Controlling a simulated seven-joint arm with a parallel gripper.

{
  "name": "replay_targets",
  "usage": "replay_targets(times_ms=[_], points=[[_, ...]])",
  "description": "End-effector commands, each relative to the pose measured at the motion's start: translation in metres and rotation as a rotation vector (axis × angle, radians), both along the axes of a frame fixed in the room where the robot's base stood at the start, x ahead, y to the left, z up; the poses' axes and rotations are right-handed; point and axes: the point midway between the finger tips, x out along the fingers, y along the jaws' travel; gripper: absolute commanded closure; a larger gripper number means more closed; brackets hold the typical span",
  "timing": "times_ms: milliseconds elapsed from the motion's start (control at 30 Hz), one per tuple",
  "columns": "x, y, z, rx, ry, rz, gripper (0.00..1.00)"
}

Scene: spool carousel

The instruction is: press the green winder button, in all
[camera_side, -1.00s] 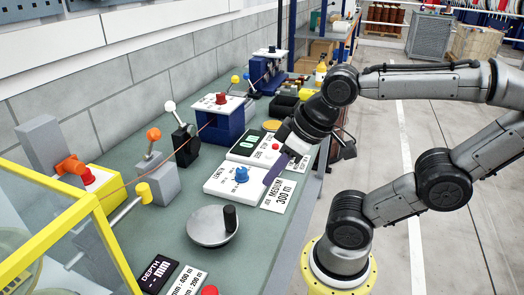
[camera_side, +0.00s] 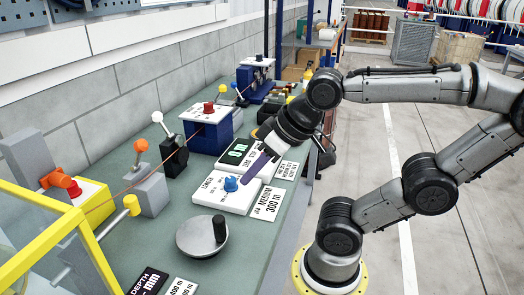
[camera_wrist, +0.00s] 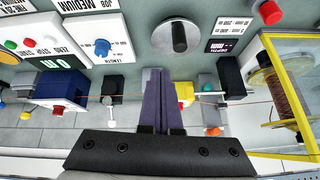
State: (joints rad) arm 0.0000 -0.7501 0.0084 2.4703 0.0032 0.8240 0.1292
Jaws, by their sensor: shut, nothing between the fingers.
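A small green button (camera_wrist: 10,45) shows at the far left of the wrist view, on a white-topped control box (camera_wrist: 40,38), with a red button (camera_wrist: 28,43) close beside it. In the side view I cannot make out the green button; my gripper covers part of that box. My gripper (camera_side: 247,180) has its purple fingers together and empty, pointing down over the white panels near the blue knob (camera_side: 231,184). The fingers also show in the wrist view (camera_wrist: 158,72), well apart from the green button in the picture. I cannot tell their height above the panel.
A digital readout (camera_side: 236,152) stands behind the knob panel. Levers with white (camera_side: 157,117) and orange (camera_side: 141,145) balls stand to the left. A grey crank disc (camera_side: 202,236) is in front. A yellow-framed guard (camera_side: 75,235) fills the lower left.

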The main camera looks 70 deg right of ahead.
Motion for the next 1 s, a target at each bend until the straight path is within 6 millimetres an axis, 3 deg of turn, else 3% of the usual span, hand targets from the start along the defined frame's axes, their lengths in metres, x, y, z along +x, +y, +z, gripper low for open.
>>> replay_targets(times_ms=[167, 300, 500, 733, 900, 1000], points=[[0.060, -0.017, 0.037, 0.126, -0.150, -0.234, 1.00], [0.105, -0.059, 0.054, 0.212, -0.245, -0.470, 1.00], [0.145, -0.140, 0.057, 0.290, -0.347, -0.773, 1.00], [0.150, -0.241, 0.037, 0.328, -0.427, -1.064, 1.00], [0.128, -0.306, 0.011, 0.322, -0.442, -1.237, 1.00], [0.110, -0.332, -0.005, 0.313, -0.426, -1.313, 1.00]])
